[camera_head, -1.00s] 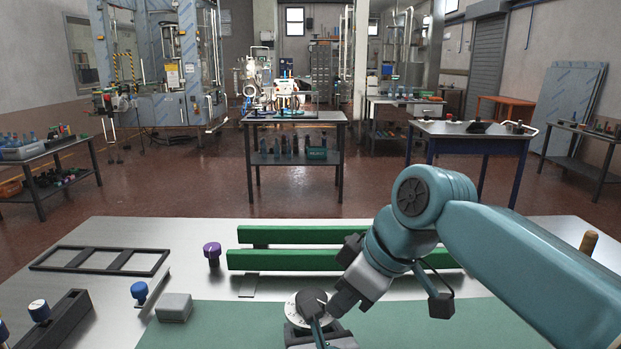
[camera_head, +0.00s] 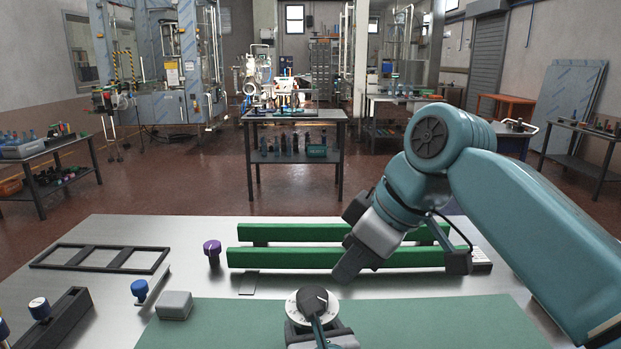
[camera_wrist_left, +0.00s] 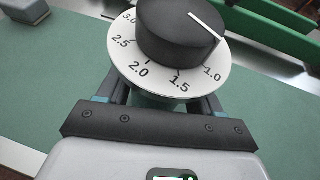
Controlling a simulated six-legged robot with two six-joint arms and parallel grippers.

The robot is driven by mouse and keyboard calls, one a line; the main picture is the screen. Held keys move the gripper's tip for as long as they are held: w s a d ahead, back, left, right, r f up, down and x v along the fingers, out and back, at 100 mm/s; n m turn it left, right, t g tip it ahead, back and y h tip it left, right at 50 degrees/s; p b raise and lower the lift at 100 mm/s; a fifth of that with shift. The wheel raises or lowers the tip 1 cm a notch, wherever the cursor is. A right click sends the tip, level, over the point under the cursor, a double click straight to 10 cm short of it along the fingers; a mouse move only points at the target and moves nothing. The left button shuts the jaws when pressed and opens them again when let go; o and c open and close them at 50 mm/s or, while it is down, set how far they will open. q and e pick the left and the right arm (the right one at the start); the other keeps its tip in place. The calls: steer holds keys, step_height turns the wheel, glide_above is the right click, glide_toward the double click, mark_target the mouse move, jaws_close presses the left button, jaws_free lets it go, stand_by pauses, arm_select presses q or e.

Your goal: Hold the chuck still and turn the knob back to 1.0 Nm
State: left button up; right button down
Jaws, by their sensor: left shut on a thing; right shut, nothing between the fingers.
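The black knob (camera_head: 313,298) with a white pointer line sits on a white numbered dial (camera_head: 293,312) at the front centre. In the left wrist view the knob (camera_wrist_left: 178,28) has its line's outer end towards the 1.0 side of the dial (camera_wrist_left: 125,62); I cannot tell if it meets the 1.0 mark exactly. My left gripper (camera_wrist_left: 162,100) is shut on the chuck below the dial; the chuck is mostly hidden. My right gripper (camera_head: 346,272) is shut and empty, above and right of the knob, apart from it.
Green rails (camera_head: 300,257) lie behind the dial, partly under my right arm. A purple-topped knob (camera_head: 212,250), a blue-topped knob (camera_head: 139,290), a grey block (camera_head: 174,306) and a black frame (camera_head: 100,259) stand left. The green mat (camera_head: 225,325) is clear between block and dial.

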arm_select(q)
steer(key=o, duration=1.3)
steer(key=shift+o, duration=0.2)
